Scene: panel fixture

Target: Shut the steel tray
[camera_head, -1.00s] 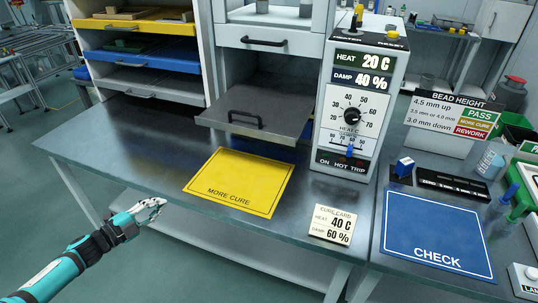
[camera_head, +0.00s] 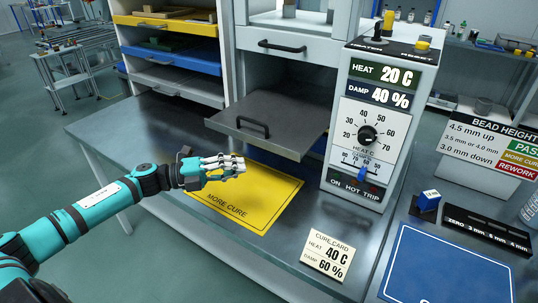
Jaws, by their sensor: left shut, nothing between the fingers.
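The steel tray (camera_head: 283,107) is a flat grey sheet sticking out of the cabinet opening, left of the control box. It has a dark bar handle (camera_head: 253,127) on its front edge. My left gripper (camera_head: 238,165) is shut and empty. In the picture it shows over the far left part of the yellow mat, below and slightly left of the tray's handle, apart from it. My right gripper does not show.
The control box (camera_head: 376,125) stands just right of the tray. The yellow MORE CURE mat (camera_head: 265,197) and a cure card (camera_head: 328,254) lie on the bench. A rack (camera_head: 178,55) with coloured trays stands at the left. Bare bench (camera_head: 145,128) lies left of the tray.

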